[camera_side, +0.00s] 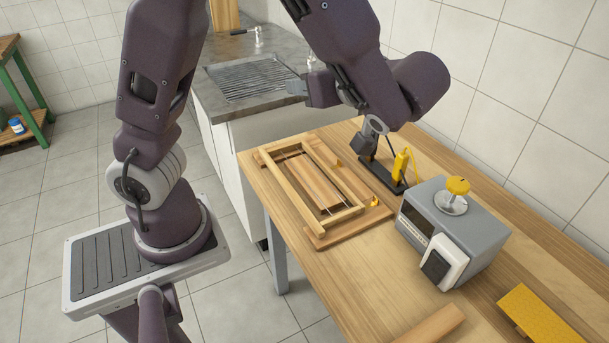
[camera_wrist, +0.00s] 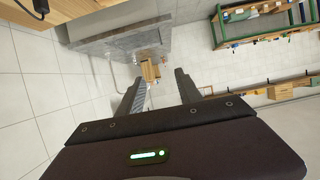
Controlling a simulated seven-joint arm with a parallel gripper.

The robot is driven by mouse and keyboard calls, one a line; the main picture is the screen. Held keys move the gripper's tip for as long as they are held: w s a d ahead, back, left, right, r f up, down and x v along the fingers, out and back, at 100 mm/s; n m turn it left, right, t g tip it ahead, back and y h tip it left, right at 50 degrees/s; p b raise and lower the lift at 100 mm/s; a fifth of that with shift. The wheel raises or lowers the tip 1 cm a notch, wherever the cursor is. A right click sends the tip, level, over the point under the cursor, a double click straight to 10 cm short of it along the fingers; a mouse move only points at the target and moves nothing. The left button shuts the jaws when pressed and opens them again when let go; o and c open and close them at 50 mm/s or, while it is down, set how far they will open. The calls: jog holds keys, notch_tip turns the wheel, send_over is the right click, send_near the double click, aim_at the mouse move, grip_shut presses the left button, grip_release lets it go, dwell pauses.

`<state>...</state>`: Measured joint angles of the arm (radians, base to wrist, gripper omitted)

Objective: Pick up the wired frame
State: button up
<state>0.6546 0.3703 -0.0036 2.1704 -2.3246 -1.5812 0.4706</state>
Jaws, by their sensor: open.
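The wired frame (camera_side: 282,190) is a light wooden rectangle with thin metal wires. It lies flat on a wooden board (camera_side: 352,233) on the table, around a wooden block (camera_side: 314,182). My gripper (camera_side: 298,88) is up and behind the frame in the side view, apart from it, and points left, away from the table. In the wrist view my gripper (camera_wrist: 158,87) has its two fingers spread with nothing held between them. I cannot make out the frame in the wrist view.
A grey box with a yellow knob (camera_side: 455,225) stands right of the frame. A black stand with a yellow-handled tool (camera_side: 401,165) is behind it. A yellow slab (camera_side: 536,315) and a wood piece (camera_side: 433,326) lie near the front. A sink counter (camera_side: 245,80) is behind.

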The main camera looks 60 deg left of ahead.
send_near(295, 195)
jog(key=shift+a, duration=1)
jog(key=x, duration=0.7)
jog(key=shift+f, duration=0.45)
grip_shut()
